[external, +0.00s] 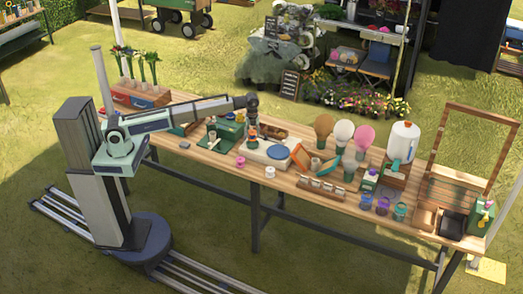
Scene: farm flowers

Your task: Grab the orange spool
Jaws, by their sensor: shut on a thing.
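My gripper (252,124) points down over the middle-left of the long wooden table, at the end of my outstretched arm. A small orange spool (252,134) shows right at its fingertips, and the gripper is shut on it. The spool is tiny in this view and partly covered by the fingers. I cannot tell whether it touches what lies below it.
A pale board with a blue disc (277,152) lies just right of my gripper, and a green device (226,131) stands to its left. A pink spool (240,162) and a white spool (270,172) stand nearer the front edge. The wooden table (215,167) has bare room at front left.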

